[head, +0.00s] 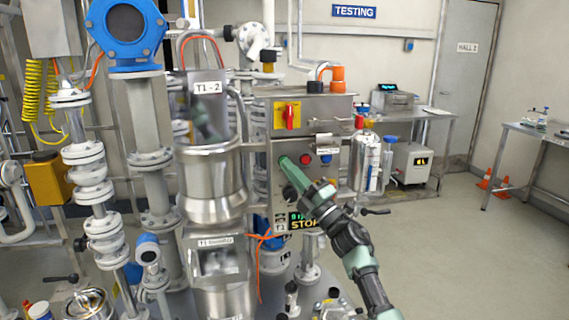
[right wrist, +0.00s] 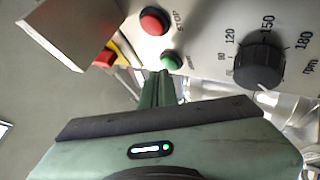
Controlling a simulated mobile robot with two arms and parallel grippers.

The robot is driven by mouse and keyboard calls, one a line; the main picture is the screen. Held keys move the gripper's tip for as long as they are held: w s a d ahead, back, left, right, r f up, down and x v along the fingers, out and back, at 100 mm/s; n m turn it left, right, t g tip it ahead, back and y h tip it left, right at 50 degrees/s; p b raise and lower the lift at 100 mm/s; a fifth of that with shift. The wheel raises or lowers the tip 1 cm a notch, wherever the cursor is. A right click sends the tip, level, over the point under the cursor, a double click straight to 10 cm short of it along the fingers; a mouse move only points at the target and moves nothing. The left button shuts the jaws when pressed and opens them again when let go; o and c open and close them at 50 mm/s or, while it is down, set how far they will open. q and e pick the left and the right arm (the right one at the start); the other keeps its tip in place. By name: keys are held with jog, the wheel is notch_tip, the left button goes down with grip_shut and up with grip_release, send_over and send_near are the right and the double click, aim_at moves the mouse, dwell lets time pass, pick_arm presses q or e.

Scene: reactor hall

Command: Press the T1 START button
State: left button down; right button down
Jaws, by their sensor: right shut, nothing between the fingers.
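In the right wrist view a green button (right wrist: 171,60) sits on the grey panel, with small lettering beside it that is hard to read. A red button (right wrist: 153,21) marked STOP is close by. My right gripper (right wrist: 161,75) is shut and empty, its fingertips just short of or against the green button; I cannot tell if they touch. In the head view the right gripper (head: 284,161) reaches the control panel (head: 341,114) left of the red button (head: 305,159), and hides the green button. My left gripper is not in view.
A black rpm knob (right wrist: 258,70) stands out from the panel near the buttons. In the head view a blue button (head: 326,159) is right of the red one. A red-and-yellow switch (head: 289,115) is above. The steel tank (head: 211,180) marked T1 stands close left.

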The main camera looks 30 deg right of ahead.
jog(key=shift+w+d+b, duration=0.1)
jog(key=shift+w+b, duration=0.25)
jog(key=shift+w, duration=0.05)
jog(key=shift+s, duration=0.1)
dwell(0.5)
jog(key=shift+s+a+p, duration=0.2)
jog(key=shift+s+p, duration=0.25)
jog(key=shift+s, duration=0.25)
jog(key=s+p, duration=0.1)
jog(key=s, duration=0.1)
jog(key=s+a+p, duration=0.1)
jog(key=s, duration=0.1)
jog(key=shift+s+a, duration=0.15)
jog(key=shift+s, duration=0.25)
dwell(0.4)
